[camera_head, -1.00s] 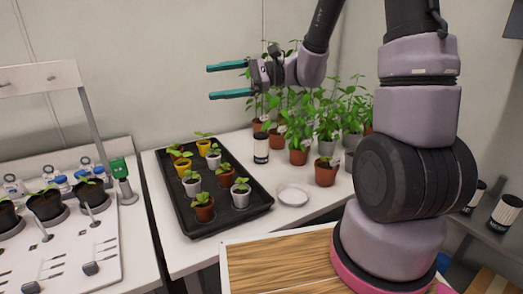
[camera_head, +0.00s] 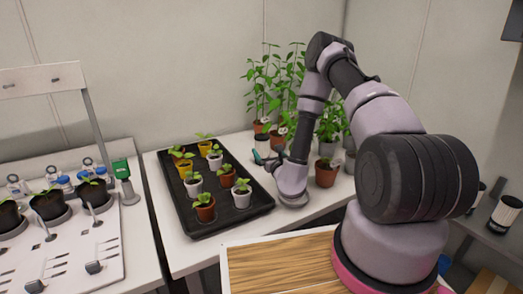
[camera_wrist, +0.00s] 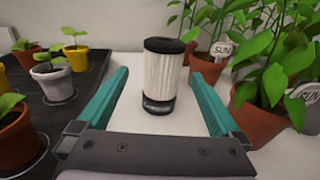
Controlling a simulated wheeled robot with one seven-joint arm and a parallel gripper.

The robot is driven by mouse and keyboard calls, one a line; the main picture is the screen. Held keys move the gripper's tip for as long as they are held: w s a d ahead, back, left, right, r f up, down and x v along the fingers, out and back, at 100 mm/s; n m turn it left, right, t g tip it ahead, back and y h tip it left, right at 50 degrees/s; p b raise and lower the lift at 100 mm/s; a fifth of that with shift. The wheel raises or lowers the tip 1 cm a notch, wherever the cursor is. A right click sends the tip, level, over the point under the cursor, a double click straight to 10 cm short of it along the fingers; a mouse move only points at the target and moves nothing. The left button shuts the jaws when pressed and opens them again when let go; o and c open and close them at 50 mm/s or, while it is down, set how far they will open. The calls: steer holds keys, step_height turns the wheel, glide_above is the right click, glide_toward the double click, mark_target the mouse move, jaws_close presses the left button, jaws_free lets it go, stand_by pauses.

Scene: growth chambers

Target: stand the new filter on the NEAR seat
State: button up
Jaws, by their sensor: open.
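A filter (camera_wrist: 162,78), a white pleated cylinder with black caps, stands upright on the white bench in the wrist view. My gripper (camera_wrist: 158,76) is open, with its two teal fingers pointing towards the filter, one on either side of it in the picture. I see no contact between the fingers and the filter. In the head view my gripper (camera_head: 263,158) is low over the bench beside the seedling tray, and the arm and fingers partly hide the filter's place. I cannot pick out the near seat in either view.
A black tray (camera_head: 206,232) of seedling pots lies left of my gripper. Potted plants (camera_wrist: 255,115) with labels stand close on the right. Another black-and-white cylinder (camera_head: 505,214) stands on the grey surface at far right. A stand with dark pots (camera_head: 48,205) is at left.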

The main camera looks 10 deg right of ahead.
mark_target(263, 147)
steer(key=w, duration=0.5)
steer(key=shift+w+a, duration=0.15)
steer(key=shift+a, duration=0.15)
steer(key=w, duration=0.5)
steer(key=shift+w+f, duration=0.1)
steer(key=shift+f, duration=0.1)
steer(key=shift+a, duration=0.1)
steer(key=shift+r, duration=0.1)
steer(key=c, duration=1.6)
